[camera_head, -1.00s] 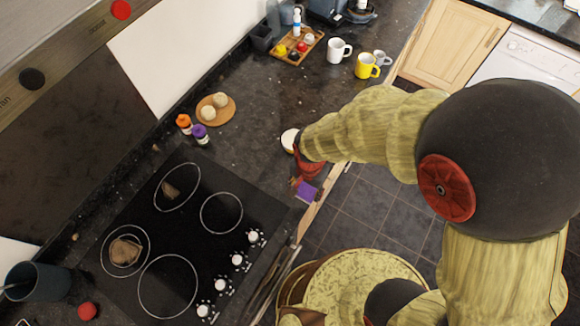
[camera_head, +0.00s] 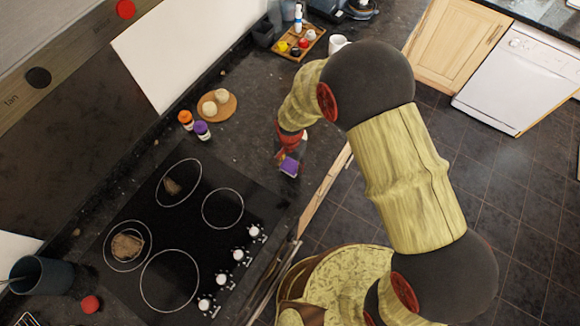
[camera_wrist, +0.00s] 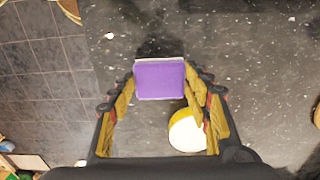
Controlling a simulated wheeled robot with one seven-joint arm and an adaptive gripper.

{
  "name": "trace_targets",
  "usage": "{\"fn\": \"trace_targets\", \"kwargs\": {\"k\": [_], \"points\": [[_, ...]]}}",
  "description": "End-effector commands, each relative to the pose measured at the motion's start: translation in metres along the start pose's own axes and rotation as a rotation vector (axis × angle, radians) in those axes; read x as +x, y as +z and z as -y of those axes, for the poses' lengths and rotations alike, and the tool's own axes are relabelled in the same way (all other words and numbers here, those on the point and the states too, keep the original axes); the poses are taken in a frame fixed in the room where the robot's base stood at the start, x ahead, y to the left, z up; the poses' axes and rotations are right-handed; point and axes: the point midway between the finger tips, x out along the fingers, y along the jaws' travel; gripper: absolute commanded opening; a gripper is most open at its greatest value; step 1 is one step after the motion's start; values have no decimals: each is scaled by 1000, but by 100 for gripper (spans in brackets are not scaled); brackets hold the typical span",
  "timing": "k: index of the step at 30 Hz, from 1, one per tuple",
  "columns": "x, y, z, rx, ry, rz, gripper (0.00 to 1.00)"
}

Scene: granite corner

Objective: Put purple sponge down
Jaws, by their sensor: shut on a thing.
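The purple sponge (camera_head: 289,166) is held between the fingers of my gripper (camera_head: 284,155) in the head view, over the dark granite counter (camera_head: 250,135) just right of the hob. In the wrist view the sponge (camera_wrist: 160,79) sits between the fingertips of my gripper (camera_wrist: 160,88), its broad purple face toward the camera with a pale edge at the top. A dark shadow lies beside it on the counter. I cannot tell whether the sponge touches the counter.
A round white thing with a yellow rim (camera_wrist: 186,131) is on the counter close to the fingers. The black hob (camera_head: 190,235) lies to the left. Bottles (camera_head: 202,130) and a round wooden board (camera_head: 217,105) stand behind. The counter edge (camera_head: 325,190) drops to the floor.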

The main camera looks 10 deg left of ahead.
Motion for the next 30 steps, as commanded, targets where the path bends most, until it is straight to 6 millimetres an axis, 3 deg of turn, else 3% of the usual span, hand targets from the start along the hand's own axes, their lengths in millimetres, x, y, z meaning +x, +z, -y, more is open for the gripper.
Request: {"fn": "trace_targets", "kwargs": {"k": [6, 19, 20, 30], "points": [[28, -1, 1, 0, 2, 1, 28], [37, -1, 1, 0, 0, 0, 28], [36, -1, 1, 0, 0, 0, 50], [35, -1, 1, 0, 0, 0, 66]]}}
